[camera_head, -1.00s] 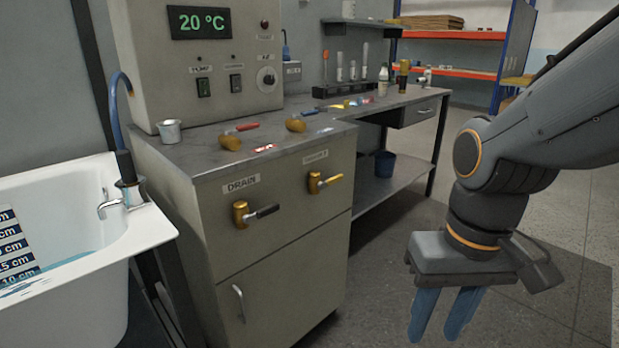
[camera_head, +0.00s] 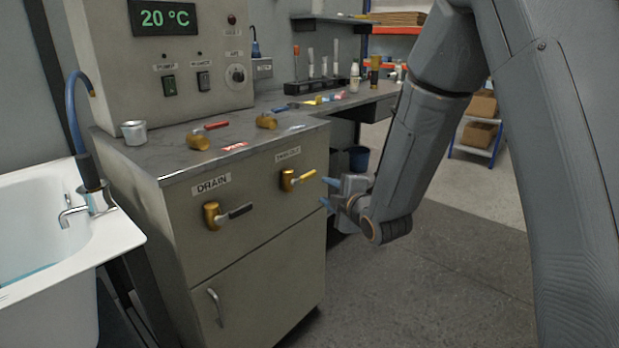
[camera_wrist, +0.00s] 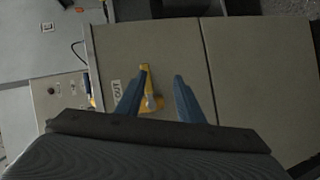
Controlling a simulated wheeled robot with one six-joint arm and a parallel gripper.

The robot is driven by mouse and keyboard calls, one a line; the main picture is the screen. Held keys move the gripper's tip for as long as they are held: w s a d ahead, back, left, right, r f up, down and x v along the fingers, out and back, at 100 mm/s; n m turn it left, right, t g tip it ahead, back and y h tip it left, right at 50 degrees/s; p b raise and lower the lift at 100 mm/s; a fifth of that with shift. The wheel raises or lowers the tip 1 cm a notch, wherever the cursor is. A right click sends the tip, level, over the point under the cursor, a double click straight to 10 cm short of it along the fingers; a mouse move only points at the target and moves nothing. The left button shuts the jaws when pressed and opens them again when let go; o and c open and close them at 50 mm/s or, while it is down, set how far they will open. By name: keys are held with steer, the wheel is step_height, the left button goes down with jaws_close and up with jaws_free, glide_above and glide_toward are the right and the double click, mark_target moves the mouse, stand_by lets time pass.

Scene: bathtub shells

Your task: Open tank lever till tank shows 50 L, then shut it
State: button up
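A brass valve with a yellow lever (camera_head: 297,179) sits on the cabinet front under a small label that is hard to read. The lever points right and slightly up. In the wrist view the yellow lever (camera_wrist: 145,79) is seen beyond my fingers, close to the left one. My gripper (camera_head: 325,193) is open and empty, right of the lever and apart from it in the head view; its two blue fingers also show in the wrist view (camera_wrist: 161,76). No litre reading is visible.
A DRAIN valve with a black lever (camera_head: 236,212) is left of the yellow one. Red-levered valve (camera_head: 207,133), another brass valve (camera_head: 266,121) and metal cup (camera_head: 133,132) stand on the cabinet top. A white tub (camera_head: 110,238) is at left; the display (camera_head: 165,18) reads 20 °C.

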mark_target(311, 177)
steer(key=w+a+n+y, duration=0.1)
steer(key=w, duration=0.1)
steer(key=w+a+n+t, duration=0.1)
steer(key=w+a, duration=0.1)
steer(key=w, duration=0.1)
steer(key=w+a+n+y, duration=0.1)
steer(key=w+a, duration=0.1)
steer(key=shift+w+a+r+n+t+y, duration=0.25)
steer(key=shift+w+r+n+t+y, duration=0.05)
steer(key=shift+w+r+t, duration=0.1)
jaws_close()
